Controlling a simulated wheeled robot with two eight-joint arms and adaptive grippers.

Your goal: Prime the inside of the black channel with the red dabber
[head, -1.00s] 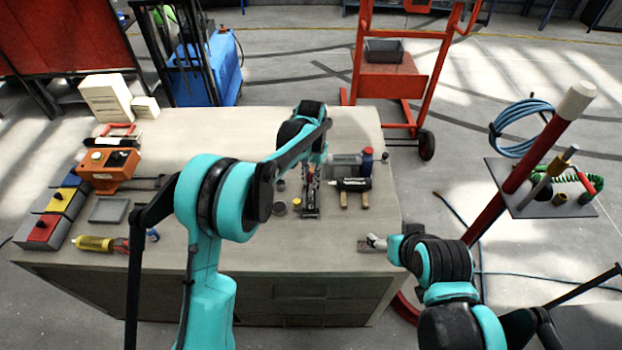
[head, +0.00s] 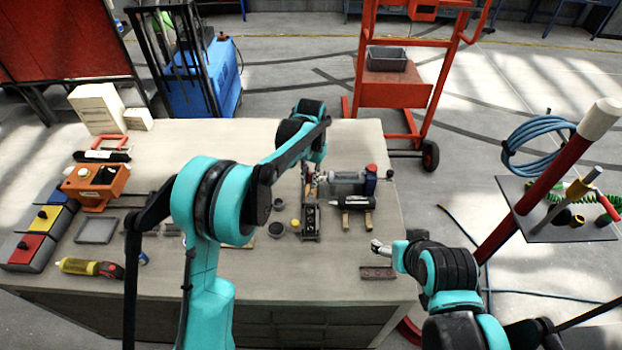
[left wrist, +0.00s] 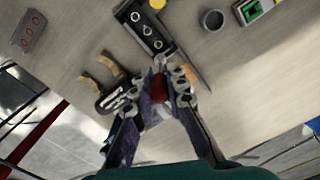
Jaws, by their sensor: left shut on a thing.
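The black channel (head: 310,221) lies on the workbench, its length running away from me. In the left wrist view the channel (left wrist: 149,33) shows pale ring-shaped marks inside. My left gripper (left wrist: 162,80) is shut on the red dabber (left wrist: 158,88), of which only a red part shows between the fingers. The gripper is at the far end of the channel; whether the dabber touches it I cannot tell.
A dark red block (head: 377,272) lies just below my right gripper in the picture. A black tool on wooden rests (head: 352,203) and a clear bottle with a blue-red cap (head: 347,183) stand right of the channel. Small round pots (head: 276,229) stand left of it.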

